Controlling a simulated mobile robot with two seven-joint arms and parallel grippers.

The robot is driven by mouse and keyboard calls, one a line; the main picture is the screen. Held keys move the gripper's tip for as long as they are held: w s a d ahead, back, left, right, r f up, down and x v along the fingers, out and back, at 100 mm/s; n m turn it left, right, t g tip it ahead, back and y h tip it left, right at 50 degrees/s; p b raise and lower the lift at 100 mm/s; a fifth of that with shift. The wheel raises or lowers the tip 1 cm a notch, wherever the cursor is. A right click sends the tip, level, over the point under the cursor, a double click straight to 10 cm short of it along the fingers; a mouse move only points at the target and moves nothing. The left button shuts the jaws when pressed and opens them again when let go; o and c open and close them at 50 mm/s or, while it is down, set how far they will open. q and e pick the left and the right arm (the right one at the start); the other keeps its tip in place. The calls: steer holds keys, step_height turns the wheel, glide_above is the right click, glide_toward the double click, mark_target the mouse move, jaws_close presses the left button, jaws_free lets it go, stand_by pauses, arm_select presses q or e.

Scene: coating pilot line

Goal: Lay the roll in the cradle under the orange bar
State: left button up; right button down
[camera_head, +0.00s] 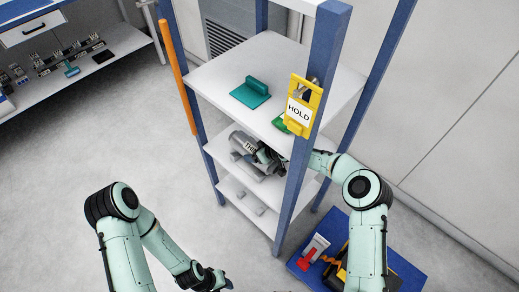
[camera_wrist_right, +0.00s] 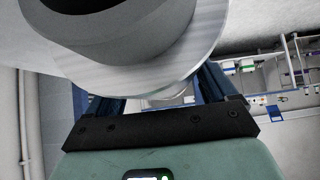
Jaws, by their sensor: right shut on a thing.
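A grey roll (camera_head: 240,142) with a small white label is at the middle shelf of the rack, on its left part. My right gripper (camera_head: 268,158) is shut on it, reaching in past the front blue post. In the right wrist view the roll's end (camera_wrist_right: 165,62), with a dark core, fills the top, close in front of the gripper (camera_wrist_right: 165,95). The orange bar (camera_head: 176,70) runs along the left blue post. I cannot tell if the roll rests in a cradle. My left gripper (camera_head: 216,281) is low, apart from the rack; its finger gap is unclear.
A yellow HOLD tag (camera_head: 301,105) hangs on the front post (camera_head: 322,85). Small grey blocks (camera_head: 261,211) sit on the lowest shelf. A blue platform (camera_head: 304,278) with tools stands lower right.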

arm_select(q)
steer(key=shift+s+f, duration=0.15)
steer(key=shift+s, duration=0.1)
arm_select(e)
steer(key=shift+f, duration=0.6)
arm_select(q)
steer(key=shift+f, duration=0.15)
arm_select(e)
steer(key=shift+f, duration=0.2)
jaws_free()
steer(key=shift+s+f, duration=0.15)
steer(key=shift+f, duration=0.1)
steer(key=shift+r, duration=0.1)
steer(key=shift+s+d+r, duration=0.1)
steer(key=shift+d+r, duration=0.05)
steer(key=shift+r, duration=0.1)
steer(key=shift+s+d+r, duration=0.15)
steer(key=shift+d+r, duration=0.05)
steer(key=shift+r, duration=0.05)
arm_select(q)
steer(key=shift+s+f+b, duration=0.45)
steer(key=shift+f+b, duration=0.25)
steer(key=shift+b, duration=0.05)
arm_select(e)
steer(key=v, duration=1.1)
steer(key=shift+s, duration=0.1)
steer(key=shift+f, duration=0.1)
